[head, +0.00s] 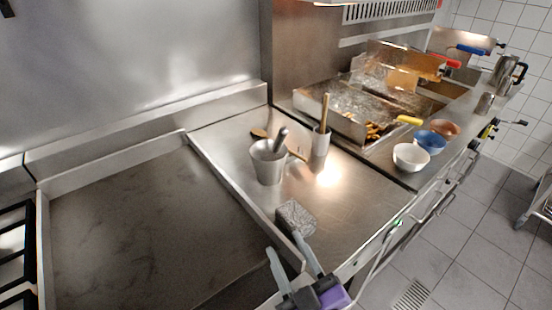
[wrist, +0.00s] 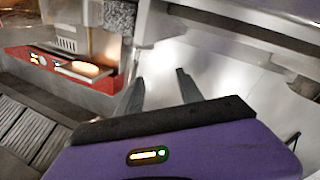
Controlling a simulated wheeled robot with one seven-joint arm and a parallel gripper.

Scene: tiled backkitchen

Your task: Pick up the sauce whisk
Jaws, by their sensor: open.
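My gripper (head: 284,243) is open and empty, low in the head view over the front of the steel counter. Its two fingers also show in the wrist view (wrist: 159,76). I cannot clearly make out a sauce whisk. A dark handle (head: 281,138) sticks up from a metal pot (head: 268,163), and a wooden handle (head: 325,110) stands in a pale cylindrical holder (head: 320,142); their lower ends are hidden. Both containers are beyond my gripper. A grey textured block (head: 296,217) lies close to the fingertips; it appears at the top of the wrist view (wrist: 119,14).
A wooden utensil (head: 259,133) lies partly behind the pot. A flat griddle (head: 140,230) is at left. Fryer baskets (head: 345,122) and white (head: 410,157), blue (head: 431,142) and brown bowls (head: 444,128) are at right.

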